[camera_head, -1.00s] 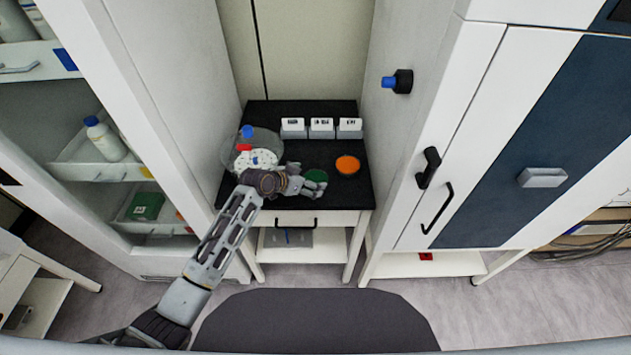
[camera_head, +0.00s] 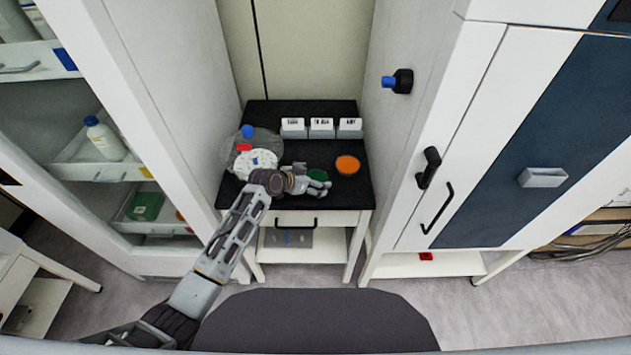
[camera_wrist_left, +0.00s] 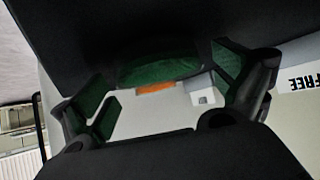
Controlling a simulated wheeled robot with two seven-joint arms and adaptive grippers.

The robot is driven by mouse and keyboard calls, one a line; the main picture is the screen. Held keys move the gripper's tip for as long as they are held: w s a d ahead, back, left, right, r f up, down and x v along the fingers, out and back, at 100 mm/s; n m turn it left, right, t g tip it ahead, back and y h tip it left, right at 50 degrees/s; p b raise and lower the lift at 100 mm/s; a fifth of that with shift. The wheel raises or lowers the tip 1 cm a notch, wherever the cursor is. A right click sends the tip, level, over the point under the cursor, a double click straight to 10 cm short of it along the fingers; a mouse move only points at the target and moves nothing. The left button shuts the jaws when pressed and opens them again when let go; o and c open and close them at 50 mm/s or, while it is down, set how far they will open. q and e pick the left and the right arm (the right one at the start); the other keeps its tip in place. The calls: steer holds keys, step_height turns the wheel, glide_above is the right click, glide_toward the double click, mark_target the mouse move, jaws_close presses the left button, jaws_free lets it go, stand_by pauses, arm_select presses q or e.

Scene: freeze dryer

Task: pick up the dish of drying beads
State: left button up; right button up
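A small round dish with green contents (camera_head: 317,174) sits near the front middle of the black table top. A similar dish with orange contents (camera_head: 347,164) stands to its right, a little farther back. I cannot tell from the look alone which one holds the drying beads. My left gripper (camera_head: 313,178) is low over the table at the green dish, and its fingers hide part of it. In the left wrist view the fingers (camera_wrist_left: 160,84) are spread apart, with the green dish (camera_wrist_left: 160,66) between and beyond them. Contact is not clear. My right gripper is not in view.
Three white labelled holders (camera_head: 321,128) stand along the back of the black table top (camera_head: 300,150). A white round plate (camera_head: 252,164) and a clear round item with blue and red caps are left of my gripper. Tall cabinet walls close in both sides.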

arm_select(q)
steer(key=c, duration=0.8)
steer(key=shift+r, duration=0.1)
steer(key=shift+r, duration=4.9)
